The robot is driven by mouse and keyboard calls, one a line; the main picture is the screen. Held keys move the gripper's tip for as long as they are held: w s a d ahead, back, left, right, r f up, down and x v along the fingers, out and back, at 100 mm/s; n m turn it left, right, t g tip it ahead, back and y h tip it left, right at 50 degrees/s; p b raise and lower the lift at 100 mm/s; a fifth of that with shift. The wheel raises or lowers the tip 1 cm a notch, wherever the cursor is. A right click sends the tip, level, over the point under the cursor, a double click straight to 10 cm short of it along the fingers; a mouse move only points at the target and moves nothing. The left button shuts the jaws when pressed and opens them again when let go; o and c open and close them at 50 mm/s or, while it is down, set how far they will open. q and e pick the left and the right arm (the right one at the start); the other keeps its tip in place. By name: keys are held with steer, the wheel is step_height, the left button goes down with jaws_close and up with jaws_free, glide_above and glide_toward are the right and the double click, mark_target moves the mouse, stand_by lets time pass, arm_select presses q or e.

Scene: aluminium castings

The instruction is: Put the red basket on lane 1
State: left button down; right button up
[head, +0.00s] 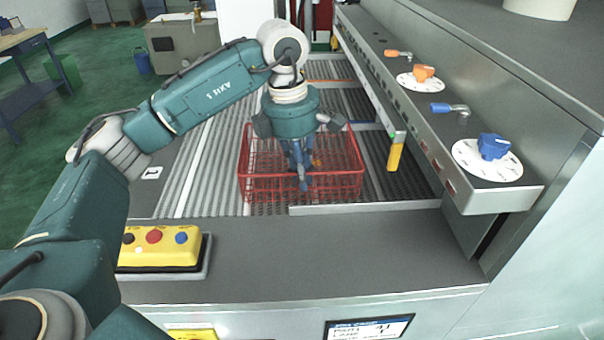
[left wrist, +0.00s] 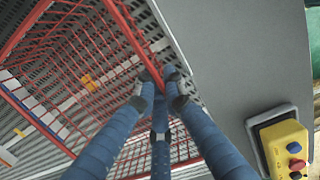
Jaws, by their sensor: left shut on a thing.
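The red wire basket (head: 341,186) is over the slatted roller bed behind the grey front ledge, in the head view. In the left wrist view its red bars (left wrist: 122,28) fill the left and middle. My left gripper (head: 303,178) points down at the basket's near side, its blue fingers shut on the near red rail; the fingers also show in the left wrist view (left wrist: 160,85). I cannot tell whether the basket rests on the bed or hangs just above it. A small white plate (head: 152,172) lies at the bed's left edge; its mark is too small to read.
A yellow button box (head: 160,247) with black, red and blue buttons sits on the front ledge (head: 330,255). A grey panel with an orange knob (head: 424,73) and a blue knob (head: 493,146) stands at right. A yellow-ended post (head: 395,155) is right of the basket.

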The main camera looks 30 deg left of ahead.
arm_select(q)
steer(key=c, duration=1.8)
jaws_free()
steer(key=shift+c, duration=0.2)
step_height(320, 180, up, 12)
steer(key=a, duration=0.1)
steer(key=shift+s, duration=0.35)
steer(key=shift+a, duration=0.1)
